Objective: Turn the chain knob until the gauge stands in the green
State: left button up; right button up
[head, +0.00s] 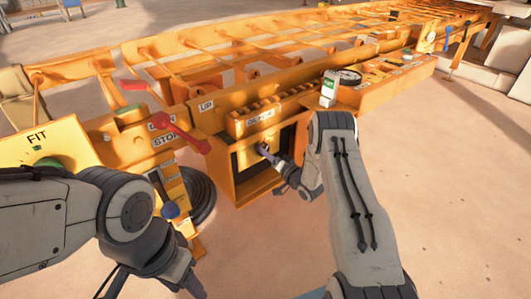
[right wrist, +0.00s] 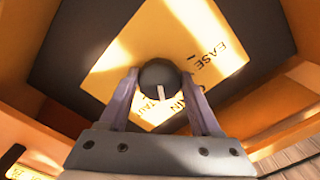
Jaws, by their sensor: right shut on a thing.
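The chain knob (right wrist: 158,75) is a dark round knob with a white line, in front of a yellow plate with partly hidden lettering. In the right wrist view the white line points down toward the gripper's palm. My right gripper (head: 263,149) is shut on the knob, one finger on each side, inside the orange box-like recess. My left gripper (head: 165,282) hangs at the bottom edge, partly cut off.
A red-handled lever (head: 186,132) stands left of the recess near a STOP label (head: 165,139). A yellow FIT panel (head: 45,145), a blue knob (head: 170,210) and a dark coiled hose (head: 201,192) are at the left. The floor at right is clear.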

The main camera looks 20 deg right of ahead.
jog(key=o, duration=1.3)
jog(key=shift+d, duration=0.15)
jog(key=shift+o, duration=0.2)
jog(key=p+v, duration=0.4)
jog(key=v, duration=0.6)
jog(key=shift+s, duration=0.25)
